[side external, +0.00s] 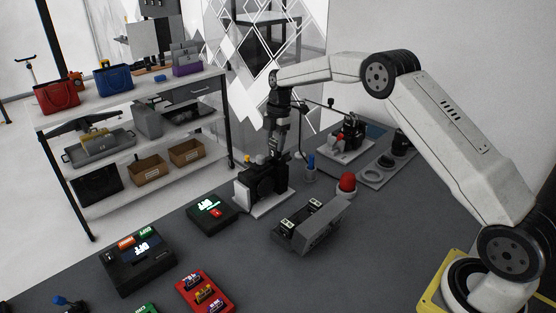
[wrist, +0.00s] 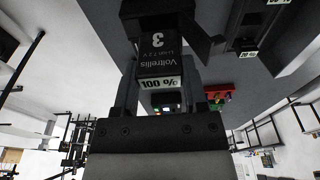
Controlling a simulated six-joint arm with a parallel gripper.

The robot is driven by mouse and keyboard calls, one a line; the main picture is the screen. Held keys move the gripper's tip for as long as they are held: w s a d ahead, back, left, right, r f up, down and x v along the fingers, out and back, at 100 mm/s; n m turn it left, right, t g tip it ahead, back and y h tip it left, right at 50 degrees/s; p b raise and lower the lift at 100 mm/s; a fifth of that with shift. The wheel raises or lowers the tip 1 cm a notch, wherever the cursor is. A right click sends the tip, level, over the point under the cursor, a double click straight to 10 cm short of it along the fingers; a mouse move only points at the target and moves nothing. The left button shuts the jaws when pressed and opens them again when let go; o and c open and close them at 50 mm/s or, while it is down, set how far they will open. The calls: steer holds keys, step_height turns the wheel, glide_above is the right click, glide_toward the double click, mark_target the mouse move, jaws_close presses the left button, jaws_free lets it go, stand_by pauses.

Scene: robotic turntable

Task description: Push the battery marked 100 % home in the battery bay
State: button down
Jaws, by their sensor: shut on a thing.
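My gripper (side external: 274,146) points down at the black device (side external: 262,184) on a pale plate in the side view. In the wrist view, my gripper (wrist: 158,88) is shut on a dark battery (wrist: 158,58). Its label reads "Voltrellis 3" and "100 %", upside down. The battery's far end meets dark parts at the top of the wrist view. The battery bay itself is hidden, and I cannot tell how deep the battery sits. In the side view the arm and device hide the battery.
A grey holder (side external: 318,232) with batteries stands in front of the device. A red dome button (side external: 347,183) and a blue-topped item (side external: 310,166) are to its right. A black box with a lit display (side external: 211,214) is at left. A shelf (side external: 137,150) stands behind.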

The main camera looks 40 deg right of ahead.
mark_target(274, 157)
steer(key=shift+f, duration=0.4)
steer(key=shift+f, duration=1.95)
stand_by(1.6)
steer(key=shift+r, duration=1.55)
steer(key=shift+f, duration=1.1)
stand_by(1.4)
